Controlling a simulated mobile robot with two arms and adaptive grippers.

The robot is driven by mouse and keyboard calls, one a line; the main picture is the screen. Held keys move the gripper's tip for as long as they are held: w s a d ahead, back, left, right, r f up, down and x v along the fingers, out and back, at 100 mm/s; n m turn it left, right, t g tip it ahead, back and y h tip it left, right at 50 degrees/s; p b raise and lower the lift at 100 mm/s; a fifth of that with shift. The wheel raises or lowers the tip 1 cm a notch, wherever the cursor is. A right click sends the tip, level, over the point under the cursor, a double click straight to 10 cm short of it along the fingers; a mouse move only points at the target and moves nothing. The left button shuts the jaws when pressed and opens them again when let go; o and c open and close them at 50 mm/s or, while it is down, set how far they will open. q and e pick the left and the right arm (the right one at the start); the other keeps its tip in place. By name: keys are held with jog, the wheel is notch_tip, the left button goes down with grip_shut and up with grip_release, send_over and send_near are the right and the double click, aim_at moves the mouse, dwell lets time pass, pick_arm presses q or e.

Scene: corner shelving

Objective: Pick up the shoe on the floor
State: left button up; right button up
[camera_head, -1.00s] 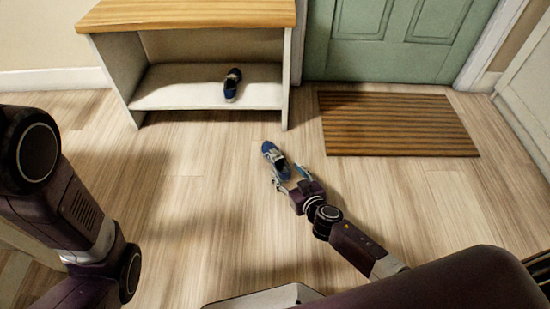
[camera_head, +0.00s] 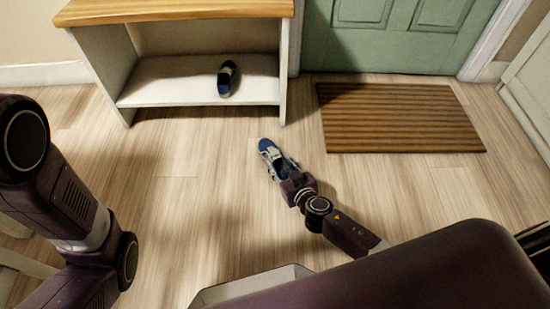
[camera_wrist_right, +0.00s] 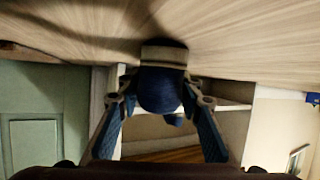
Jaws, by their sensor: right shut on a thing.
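A blue shoe with a pale sole (camera_head: 268,149) is at the middle of the floor in the head view. My right gripper (camera_head: 279,170) is shut on its near end. In the right wrist view the blue shoe (camera_wrist_right: 160,92) sits between the two fingers of the right gripper (camera_wrist_right: 165,115). I cannot tell whether the shoe still touches the floor. A second blue shoe (camera_head: 227,79) stands on the low shelf of the bench. My left arm shows at the left of the head view, but its gripper is out of view.
The white bench (camera_head: 106,70) with a wooden top (camera_head: 180,10) stands at the back left. A brown striped mat (camera_head: 400,118) lies before the green door (camera_head: 385,35). The wooden floor (camera_head: 180,200) around the shoe is clear.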

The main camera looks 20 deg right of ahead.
grip_shut()
jog(key=shift+r, duration=0.1)
